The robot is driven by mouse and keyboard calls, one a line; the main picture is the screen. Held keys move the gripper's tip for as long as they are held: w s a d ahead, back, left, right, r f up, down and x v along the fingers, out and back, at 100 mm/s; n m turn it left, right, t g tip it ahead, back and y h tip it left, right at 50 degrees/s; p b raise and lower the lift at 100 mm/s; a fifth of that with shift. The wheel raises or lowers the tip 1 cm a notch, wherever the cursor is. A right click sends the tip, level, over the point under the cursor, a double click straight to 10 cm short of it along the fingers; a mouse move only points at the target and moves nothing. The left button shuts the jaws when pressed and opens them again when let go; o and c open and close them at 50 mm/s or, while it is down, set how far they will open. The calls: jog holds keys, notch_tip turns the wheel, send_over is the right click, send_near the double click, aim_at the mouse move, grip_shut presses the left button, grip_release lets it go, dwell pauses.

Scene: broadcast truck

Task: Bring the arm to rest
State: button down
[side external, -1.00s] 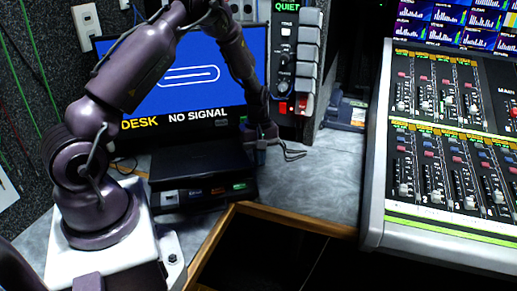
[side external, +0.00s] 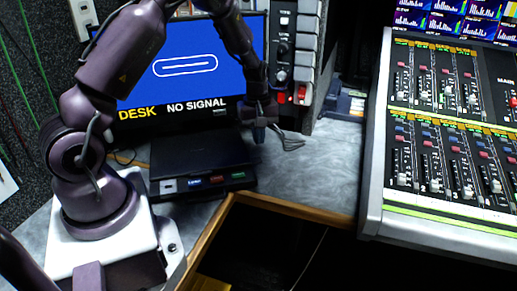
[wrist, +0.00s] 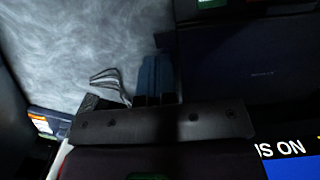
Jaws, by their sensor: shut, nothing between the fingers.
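My gripper (side external: 262,133) is shut and empty, with blue-grey fingers pointing down. It hangs above the grey desk, near the right rear edge of a black box, and appears clear of it. In the wrist view the shut fingers (wrist: 154,78) show over the marbled grey desktop, beside the dark box surface. The black box (side external: 200,153) stands below and left of the gripper in the side view, with coloured slots along its front. A thin grey cable loop (side external: 288,143) shows just right of the fingers.
A "NO SIGNAL" monitor (side external: 185,72) stands behind my gripper, with a switch panel (side external: 283,55) beside it. A mixing console (side external: 450,130) takes up the right. A wood-edged dark opening (side external: 285,206) lies in front. The grey desktop (side external: 325,165) right of the gripper is mostly free.

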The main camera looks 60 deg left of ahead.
notch_tip(320, 180, up, 8)
jog(key=s+d+r+m+t+y, duration=0.1)
jog(key=s+d+r+m+t, duration=0.4)
jog(key=s+d+r+m, duration=1.1)
jog(key=shift+s+d+r+t, duration=0.15)
jog(key=shift+s+r+t, duration=0.35)
jog(key=shift+s, duration=0.55)
